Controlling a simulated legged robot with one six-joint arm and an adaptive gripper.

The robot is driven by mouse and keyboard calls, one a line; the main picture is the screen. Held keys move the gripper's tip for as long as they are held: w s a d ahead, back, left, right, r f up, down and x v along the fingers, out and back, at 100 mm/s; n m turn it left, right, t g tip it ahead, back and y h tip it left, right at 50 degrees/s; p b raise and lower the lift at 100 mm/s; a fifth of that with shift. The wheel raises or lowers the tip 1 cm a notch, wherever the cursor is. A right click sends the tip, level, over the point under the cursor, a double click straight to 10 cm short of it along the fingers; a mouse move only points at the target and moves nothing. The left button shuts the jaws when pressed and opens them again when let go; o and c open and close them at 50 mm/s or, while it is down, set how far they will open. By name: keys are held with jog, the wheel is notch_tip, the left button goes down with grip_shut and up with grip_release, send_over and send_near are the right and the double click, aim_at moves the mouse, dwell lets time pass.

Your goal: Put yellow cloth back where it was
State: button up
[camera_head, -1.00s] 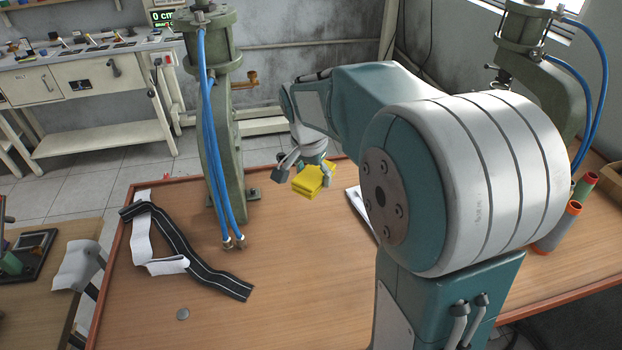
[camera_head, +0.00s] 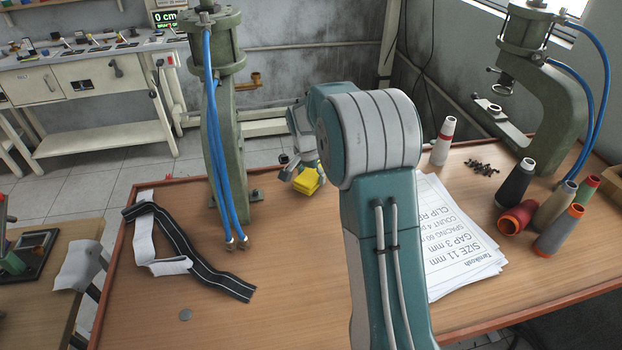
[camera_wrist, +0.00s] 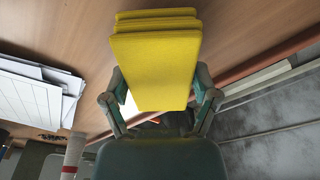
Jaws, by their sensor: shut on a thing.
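The yellow cloth (camera_head: 308,181) is a folded, layered block. It shows large in the wrist view (camera_wrist: 155,60), between the two fingers of my gripper (camera_wrist: 160,95). My gripper (camera_head: 300,173) is shut on it in the head view, over the back part of the wooden table, right of the left press. Whether the cloth touches the table cannot be told. My arm partly hides the gripper from the head camera.
The left green press (camera_head: 226,150) with blue hoses stands close left of my gripper. Paper sheets (camera_head: 455,240), thread spools (camera_head: 514,183) and the right press (camera_head: 562,110) are to the right. A black-and-white strap (camera_head: 190,252) lies front left. The table's front middle (camera_head: 285,290) is clear.

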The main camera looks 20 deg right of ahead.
aim_at(309, 178)
jog(key=shift+d+f, duration=0.2)
jog(key=shift+f, duration=0.45)
jog(key=shift+d, duration=0.2)
jog(key=o, duration=0.9)
jog(key=shift+a, duration=0.25)
jog(key=shift+o, duration=0.2)
jog(key=shift+a, duration=0.1)
notch_tip(309, 178, up, 12)
jog(key=s+a, duration=0.1)
jog(key=shift+a, duration=0.15)
